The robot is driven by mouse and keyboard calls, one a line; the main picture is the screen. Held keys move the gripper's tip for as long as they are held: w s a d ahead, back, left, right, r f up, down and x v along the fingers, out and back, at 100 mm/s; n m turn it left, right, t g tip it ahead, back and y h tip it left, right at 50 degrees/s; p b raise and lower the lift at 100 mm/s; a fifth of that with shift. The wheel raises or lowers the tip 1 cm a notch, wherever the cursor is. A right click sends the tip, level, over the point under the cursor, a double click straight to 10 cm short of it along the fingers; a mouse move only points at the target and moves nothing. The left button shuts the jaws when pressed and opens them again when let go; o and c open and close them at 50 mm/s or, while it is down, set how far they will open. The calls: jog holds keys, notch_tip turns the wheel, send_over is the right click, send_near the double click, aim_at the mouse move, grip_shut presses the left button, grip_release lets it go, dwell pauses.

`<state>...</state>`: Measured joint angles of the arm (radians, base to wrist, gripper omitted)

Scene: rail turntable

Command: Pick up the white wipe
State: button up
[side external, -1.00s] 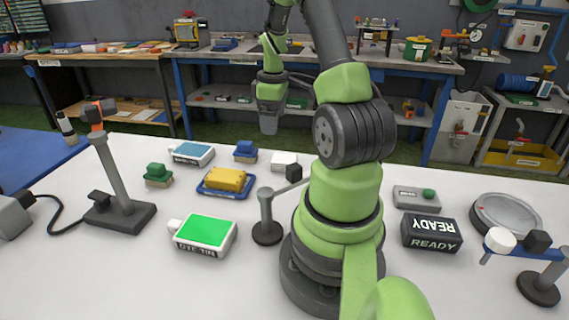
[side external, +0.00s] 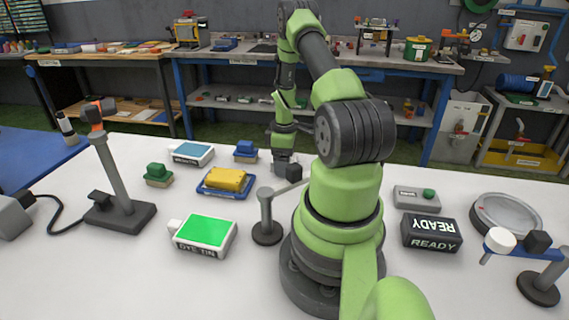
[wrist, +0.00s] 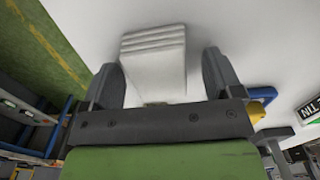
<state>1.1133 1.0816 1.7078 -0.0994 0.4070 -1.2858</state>
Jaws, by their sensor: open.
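The white wipe (wrist: 153,55) is a pale, folded, layered block on the white table. In the wrist view it sits between the two dark fingers of my gripper (wrist: 163,68). The fingers are spread, with a gap visible on either side of the wipe. In the side external view my gripper (side external: 284,161) is low over the table behind the arm and hides most or all of the wipe. I cannot tell from there how near the fingertips are to the table.
A yellow sponge (side external: 226,179) on a blue tray (side external: 206,191) lies left of my gripper, with a blue-topped brush (side external: 245,151) close by. A green-screened box (side external: 203,231) stands front left.

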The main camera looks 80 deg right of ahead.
jog(key=shift+f, duration=0.1)
jog(key=shift+c, duration=0.4)
jog(key=c, duration=0.9)
notch_tip(320, 180, up, 10)
jog(key=shift+r, duration=0.1)
